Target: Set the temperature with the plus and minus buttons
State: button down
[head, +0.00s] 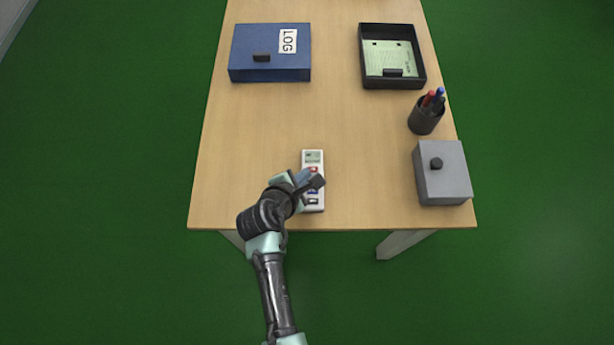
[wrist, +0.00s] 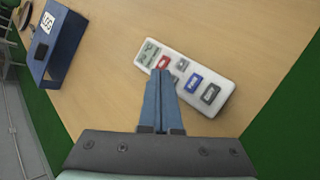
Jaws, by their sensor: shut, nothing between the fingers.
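A white handheld controller (head: 313,158) lies on the table near its front edge, with a small display at its far end. In the wrist view the controller (wrist: 215,73) shows a greenish display (wrist: 148,53), a red button (wrist: 164,61), a blue button (wrist: 194,83), and dark and grey buttons. The display's reading and the button marks are too small to read. My gripper (head: 318,182) is over the controller. In the wrist view its shut fingertips (wrist: 160,72) are at or just above the red button; I cannot tell whether they touch. The fingers hide part of the controller.
A blue LOG box (head: 270,55) stands at the back left. A black tray (head: 364,80) with a green sheet is at the back right. A pen cup (head: 424,121) and a grey box (head: 445,175) stand along the right edge. The table's middle is clear.

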dwell(0.8)
jog(key=shift+f, duration=0.45)
jog(key=shift+f, duration=0.35)
dwell(0.4)
jog(key=shift+r, duration=0.1)
jog(key=shift+r+p, duration=0.65)
jog(key=shift+r, duration=0.05)
notch_tip(320, 180, up, 5)
jog(key=p, duration=0.5)
jog(key=shift+r, duration=0.1)
dwell(0.4)
